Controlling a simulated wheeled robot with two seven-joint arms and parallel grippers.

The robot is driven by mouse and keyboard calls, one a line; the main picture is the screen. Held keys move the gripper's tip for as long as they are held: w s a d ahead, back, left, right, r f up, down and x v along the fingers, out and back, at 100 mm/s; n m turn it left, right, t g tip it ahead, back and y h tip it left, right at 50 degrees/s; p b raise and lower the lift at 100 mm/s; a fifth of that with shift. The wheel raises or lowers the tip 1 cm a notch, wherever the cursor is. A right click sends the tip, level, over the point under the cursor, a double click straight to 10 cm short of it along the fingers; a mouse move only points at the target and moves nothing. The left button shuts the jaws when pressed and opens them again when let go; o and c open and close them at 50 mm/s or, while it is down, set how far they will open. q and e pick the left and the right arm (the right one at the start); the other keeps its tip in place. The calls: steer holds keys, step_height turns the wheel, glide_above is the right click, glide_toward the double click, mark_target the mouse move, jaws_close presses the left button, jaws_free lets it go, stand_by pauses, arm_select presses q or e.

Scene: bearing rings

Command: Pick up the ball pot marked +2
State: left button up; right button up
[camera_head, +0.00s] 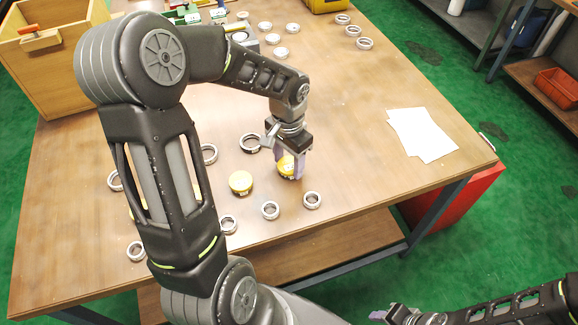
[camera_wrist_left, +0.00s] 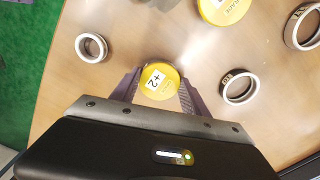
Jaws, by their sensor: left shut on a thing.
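The yellow ball pot marked +2 (camera_wrist_left: 159,80) is upright between the two fingers of my left gripper (camera_wrist_left: 158,92) in the left wrist view, its label facing the camera. In the head view this pot (camera_head: 286,165) is partly hidden by my left gripper (camera_head: 290,172), which is shut on it at the table. Whether the pot touches the tabletop, I cannot tell. A second yellow pot (camera_head: 241,183) stands just to the left; it also shows at the top edge of the left wrist view (camera_wrist_left: 222,9). My right gripper (camera_head: 392,315) is at the bottom edge, away from the table.
Several metal bearing rings lie around the pots, such as a near ring (camera_head: 270,217), a right ring (camera_head: 312,207) and a dark ring (camera_head: 241,143). White paper sheets (camera_head: 422,135) lie at the right. A wooden box (camera_head: 62,75) stands back left. The table's middle right is clear.

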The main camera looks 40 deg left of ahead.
mark_target(289, 165)
arm_select(q)
steer(key=shift+c, duration=1.4)
step_height(289, 165, up, 10)
steer(key=shift+r, duration=0.1)
